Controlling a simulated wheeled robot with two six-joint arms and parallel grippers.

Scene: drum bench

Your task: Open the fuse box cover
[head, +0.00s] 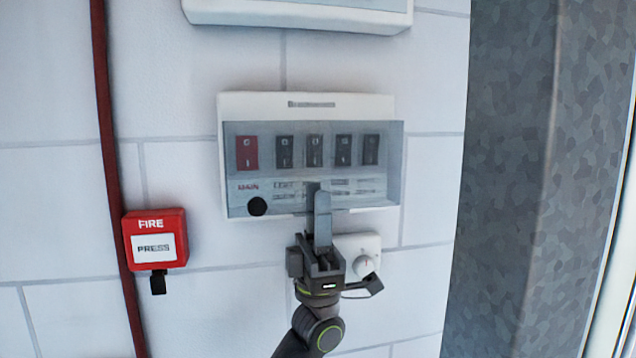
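The fuse box (305,104) is a white unit on the wall. Its clear, bluish cover (390,180) lies down over a red MAIN switch (247,153) and several dark switches (314,150), so it looks closed. A round black knob or spot (257,206) shows at its lower left. My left gripper (318,192) reaches up from below, with its fingers in front of the cover's lower middle edge. It is seen nearly edge-on, so I cannot tell the finger gap or whether it touches the cover. My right gripper is not in view.
A white dial unit (362,254) sits on the wall just below the fuse box, partly behind my gripper. A red FIRE call box (155,240) and a red pipe (108,150) are at left. A grey pillar (520,180) stands at right. Another white box (300,12) is above.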

